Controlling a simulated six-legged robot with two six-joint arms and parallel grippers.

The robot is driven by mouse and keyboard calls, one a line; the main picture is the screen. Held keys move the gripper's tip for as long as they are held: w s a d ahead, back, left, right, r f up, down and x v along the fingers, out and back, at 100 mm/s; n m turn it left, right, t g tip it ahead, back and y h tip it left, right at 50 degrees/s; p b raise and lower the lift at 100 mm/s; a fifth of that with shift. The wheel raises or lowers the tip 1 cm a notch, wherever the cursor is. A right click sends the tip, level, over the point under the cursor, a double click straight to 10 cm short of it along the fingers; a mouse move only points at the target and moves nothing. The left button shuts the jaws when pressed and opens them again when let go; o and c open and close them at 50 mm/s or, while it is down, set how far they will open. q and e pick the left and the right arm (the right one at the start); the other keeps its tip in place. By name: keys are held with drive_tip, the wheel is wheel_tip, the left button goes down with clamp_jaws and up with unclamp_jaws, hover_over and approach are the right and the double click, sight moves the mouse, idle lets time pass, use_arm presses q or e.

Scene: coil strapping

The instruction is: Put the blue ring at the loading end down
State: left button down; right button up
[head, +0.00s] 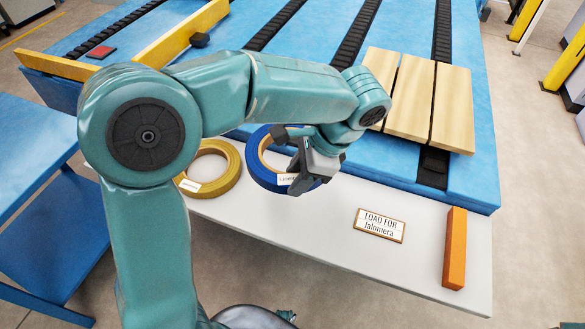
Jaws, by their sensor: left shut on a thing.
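The blue ring (256,163), a coil with a pale inner band and a white label, is over the white shelf near the middle of the head view. My left gripper (297,170) is shut on its right side, and the gripper and wrist hide part of the ring. I cannot tell whether the ring touches the shelf. My right gripper is not in view.
A yellow ring (228,180) lies just left of the blue one, partly behind my arm. An orange block (455,250) is at the shelf's right end. Wooden boards (410,105) lie on the blue conveyor bed behind. The white shelf (340,255) is bare around the sign.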

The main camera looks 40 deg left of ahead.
use_arm(q)
wheel_tip(320, 180, down, 16)
drive_tip(key=shift+w+r+b, duration=0.1)
drive_tip(key=shift+r+b, duration=0.15)
drive_tip(key=shift+b, duration=0.85)
drive_tip(key=c, duration=0.7)
unclamp_jaws()
drive_tip(key=shift+d+f, duration=0.1)
drive_tip(key=p+v, duration=0.1)
drive_tip(key=v, duration=1.1)
drive_tip(key=shift+p, duration=0.4)
